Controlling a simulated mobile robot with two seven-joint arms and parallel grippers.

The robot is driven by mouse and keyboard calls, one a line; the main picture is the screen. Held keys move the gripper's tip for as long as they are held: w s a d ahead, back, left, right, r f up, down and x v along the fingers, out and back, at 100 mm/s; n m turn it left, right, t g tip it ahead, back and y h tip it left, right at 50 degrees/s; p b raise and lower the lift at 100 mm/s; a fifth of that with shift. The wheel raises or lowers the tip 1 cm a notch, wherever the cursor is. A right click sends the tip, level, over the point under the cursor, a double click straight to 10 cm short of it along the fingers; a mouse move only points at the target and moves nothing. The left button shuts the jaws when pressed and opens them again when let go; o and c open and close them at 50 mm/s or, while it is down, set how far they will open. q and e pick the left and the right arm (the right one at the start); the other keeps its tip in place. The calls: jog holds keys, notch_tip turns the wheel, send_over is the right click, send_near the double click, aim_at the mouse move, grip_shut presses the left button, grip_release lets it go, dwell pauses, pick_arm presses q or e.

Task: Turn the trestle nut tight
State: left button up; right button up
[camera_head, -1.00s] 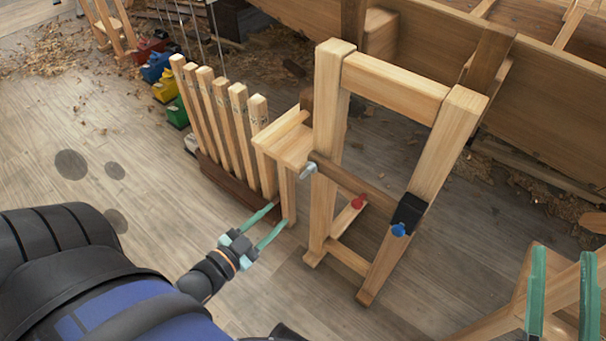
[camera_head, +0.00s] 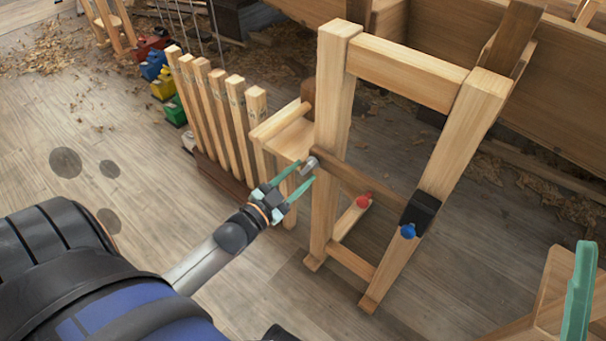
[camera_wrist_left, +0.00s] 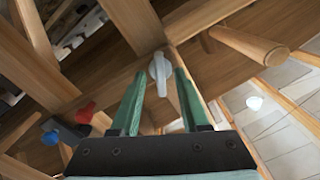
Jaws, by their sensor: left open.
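A wooden trestle (camera_head: 338,120) stands in the middle of the head view. A grey metal nut with a lever-like wing (camera_head: 309,165) sits at the left end of its dark crossbar (camera_head: 352,174). In the left wrist view the nut (camera_wrist_left: 160,68) shows ahead, between the two fingertips in the picture. My left gripper (camera_head: 305,174) is open, its green fingertips close to the nut. I cannot tell whether they touch it. My right gripper (camera_head: 579,290) shows only one green finger at the right edge.
A red knob (camera_head: 362,202) and a blue knob (camera_head: 408,231) are on or near the trestle's lower right. A rack of upright wooden slats (camera_head: 221,110) stands left of the trestle. The plank hull (camera_head: 560,110) is behind. Floor at left is mostly clear.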

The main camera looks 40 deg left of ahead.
pick_arm(q)
jog(key=shift+w, duration=0.7)
jog(key=shift+c, duration=0.2)
grip_shut()
